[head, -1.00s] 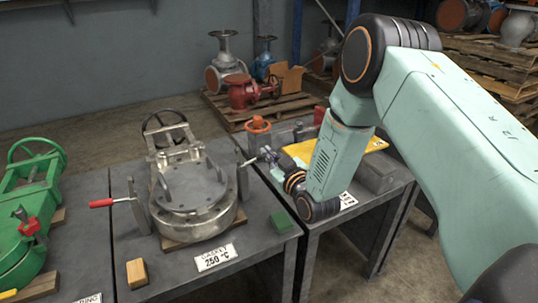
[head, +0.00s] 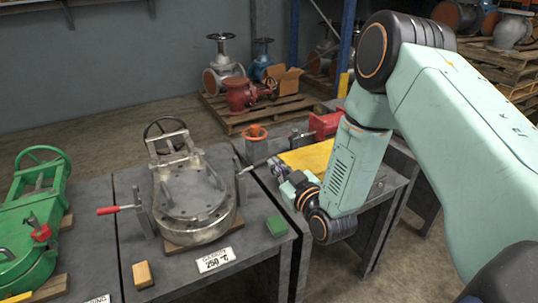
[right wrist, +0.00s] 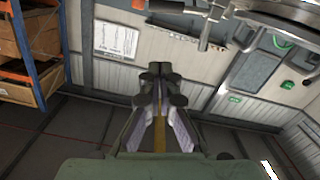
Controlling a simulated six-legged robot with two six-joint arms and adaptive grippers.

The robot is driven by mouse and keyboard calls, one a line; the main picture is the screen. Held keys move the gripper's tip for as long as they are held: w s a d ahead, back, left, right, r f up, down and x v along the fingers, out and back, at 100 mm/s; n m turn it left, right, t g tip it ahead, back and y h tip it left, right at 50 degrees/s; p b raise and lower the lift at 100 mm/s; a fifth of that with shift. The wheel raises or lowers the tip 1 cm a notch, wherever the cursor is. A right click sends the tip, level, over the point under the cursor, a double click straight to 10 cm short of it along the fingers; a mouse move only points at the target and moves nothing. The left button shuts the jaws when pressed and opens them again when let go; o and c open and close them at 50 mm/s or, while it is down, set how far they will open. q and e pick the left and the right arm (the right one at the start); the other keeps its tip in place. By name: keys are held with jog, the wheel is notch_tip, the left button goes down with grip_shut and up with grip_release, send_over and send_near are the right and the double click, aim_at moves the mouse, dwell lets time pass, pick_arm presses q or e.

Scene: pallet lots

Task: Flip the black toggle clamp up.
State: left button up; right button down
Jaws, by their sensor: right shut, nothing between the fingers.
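A round metal vessel (head: 190,205) with a lidded top and a dark handwheel stands on the grey table. A toggle clamp (head: 241,186) stands at its right side; its short lever tilts up to the right, and its dark grip is too small to make out clearly. Another clamp with a red handle (head: 106,211) stands at the left side, its handle lying level. My right gripper (head: 277,168) is to the right of the right-hand clamp, apart from it. In the right wrist view its fingers (right wrist: 160,72) are together with nothing between them. My left gripper is out of view.
A green block (head: 277,225), a wooden block (head: 142,274) and a label plate (head: 215,260) lie near the table's front. A green vessel (head: 35,225) stands at left. A yellow sheet (head: 308,157) and an orange-topped part (head: 255,133) are on the right table behind my gripper.

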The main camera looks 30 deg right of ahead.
jog(key=s, duration=0.2)
jog(key=shift+s+r, duration=0.1)
jog(key=shift+s, duration=0.3)
jog(key=shift+s, duration=0.1)
